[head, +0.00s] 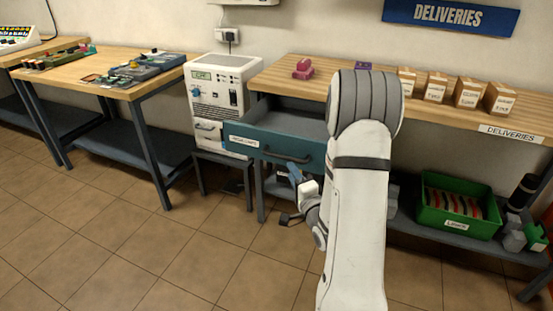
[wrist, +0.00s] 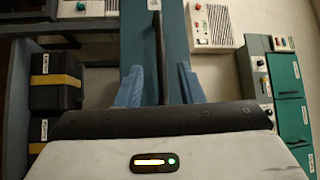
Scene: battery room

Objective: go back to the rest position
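My arm reaches out over the floor in front of the bench, and my gripper (head: 291,195) is low in front of the pulled-out teal drawer (head: 262,144). In the wrist view, my gripper's two blue fingers (wrist: 160,86) stand apart. A dark bar, which looks like the drawer handle (wrist: 159,50), shows between them with gaps on both sides. In the head view the handle (head: 287,157) sits on the drawer front, just above the gripper. I cannot tell whether the fingers touch it. Nothing is seen held.
The deliveries bench (head: 440,106) carries several small boxes and a pink object (head: 303,69). A green crate (head: 458,206) sits on its lower shelf. A white power unit (head: 222,95) stands left of the drawer. Another workbench (head: 125,85) is further left. The tiled floor in front is clear.

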